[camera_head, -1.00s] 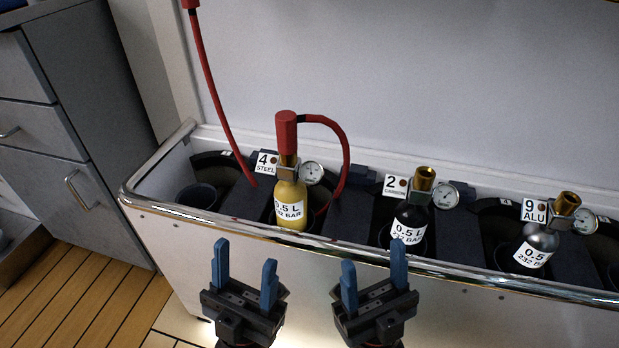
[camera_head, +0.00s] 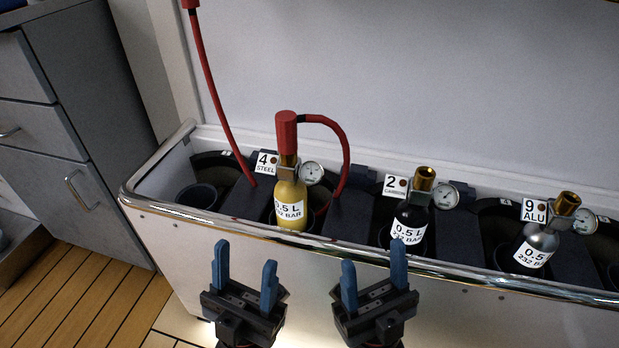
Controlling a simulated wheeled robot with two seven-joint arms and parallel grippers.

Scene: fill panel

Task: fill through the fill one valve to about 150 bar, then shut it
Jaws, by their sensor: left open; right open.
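A yellow bottle (camera_head: 289,198) marked 0.5 L 232 BAR stands in the trough beside the tag 4 STEEL (camera_head: 266,163). A red hose connector (camera_head: 286,131) sits on its top, with a red hose (camera_head: 346,150) looping down to the right. Its small round gauge (camera_head: 310,173) is too small to read. The fill one valve cannot be picked out here. My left gripper (camera_head: 245,270) is open and empty in front of the trough, below the yellow bottle. My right gripper (camera_head: 374,272) is open and empty, below the black bottle (camera_head: 408,226) tagged 2 CARBON.
A third bottle (camera_head: 536,246), tagged 9 ALU, stands at the right. An empty holder (camera_head: 197,196) is at the trough's left end. The trough's metal rim (camera_head: 330,247) lies between my grippers and the bottles. A grey cabinet (camera_head: 60,130) stands at left.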

